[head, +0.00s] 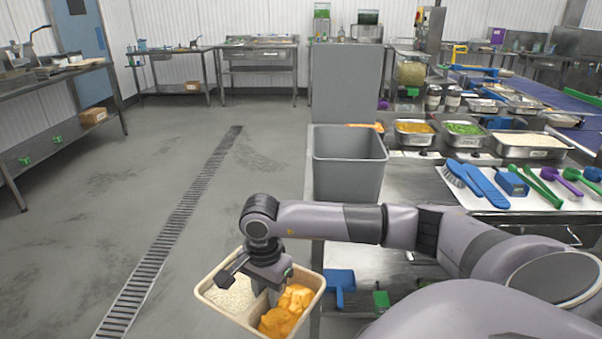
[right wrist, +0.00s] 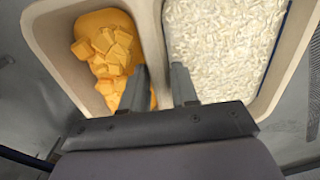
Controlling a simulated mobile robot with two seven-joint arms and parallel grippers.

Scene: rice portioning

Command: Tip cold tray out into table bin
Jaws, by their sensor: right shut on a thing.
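The tray (head: 212,298) is beige with two compartments, one of white rice and one of orange curry with chunks. It is off the table's left edge, above the floor. My right gripper (head: 272,290) is shut on the tray's middle divider, and the fingers straddle that divider in the right wrist view (right wrist: 160,88). There the tray (right wrist: 40,35) shows curry at left and rice at right. The table bin (head: 348,175) is a grey, open-topped tub at the table's left end, beyond my right arm. Its inner floor is hidden. My left gripper is not in view.
A tall grey panel (head: 345,82) stands behind the bin. Steel pans of food (head: 464,131) sit to its right. A white mat (head: 478,200) holds brushes and scoops. A blue dustpan (head: 340,284) lies below my arm. The floor at left is clear around a drain grate (head: 180,220).

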